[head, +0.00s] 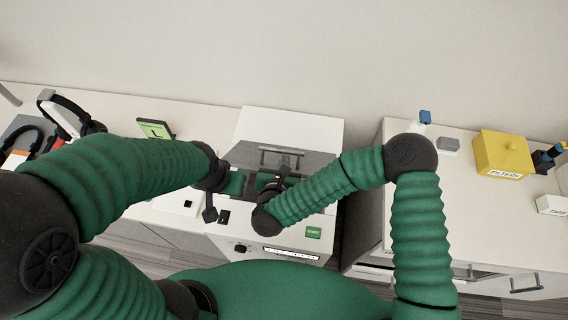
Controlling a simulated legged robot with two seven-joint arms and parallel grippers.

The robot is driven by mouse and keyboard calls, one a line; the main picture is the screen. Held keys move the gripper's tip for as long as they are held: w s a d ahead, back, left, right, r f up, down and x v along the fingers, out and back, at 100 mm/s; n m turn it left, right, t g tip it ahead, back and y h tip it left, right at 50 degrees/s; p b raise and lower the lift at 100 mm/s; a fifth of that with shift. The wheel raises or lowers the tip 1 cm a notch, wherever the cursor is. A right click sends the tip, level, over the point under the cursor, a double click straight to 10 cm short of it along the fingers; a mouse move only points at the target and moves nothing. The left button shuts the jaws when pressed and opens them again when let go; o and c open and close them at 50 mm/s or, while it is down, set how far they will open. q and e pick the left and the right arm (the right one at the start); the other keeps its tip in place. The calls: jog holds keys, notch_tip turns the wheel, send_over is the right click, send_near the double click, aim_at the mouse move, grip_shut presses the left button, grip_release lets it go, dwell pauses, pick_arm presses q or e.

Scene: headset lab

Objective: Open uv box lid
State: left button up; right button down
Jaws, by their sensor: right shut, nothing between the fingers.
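The UV box (285,233) is a white cabinet in the middle of the head view, with a green START label and a dark knob on its front. Its lid (295,127), white with a grey face and a bar handle (281,154), appears raised and tilted back at the rear. Dark and green parts show in the gap below it, largely covered by my arms. My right gripper (284,175) is shut and empty, over this gap just below the handle; I cannot tell whether it touches the lid. My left gripper (211,202) is at the box's left edge, its fingers unclear.
Headsets (72,115) and a green-screened device (156,128) are on the left counter. A yellow FILTERS box (502,154), a grey block (448,144) and a white labelled box (552,204) are on the right counter. A gap separates the UV box from that counter.

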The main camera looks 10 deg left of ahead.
jog(key=shift+w+d+r+p, duration=0.15)
jog(key=shift+d+r+p, duration=0.15)
jog(key=shift+p, duration=0.1)
jog(key=w+r+g+p, duration=0.4)
jog(key=w+p, duration=0.5)
jog(key=w, duration=0.5)
jog(key=shift+a+r, duration=0.2)
jog(key=shift+r, duration=0.85)
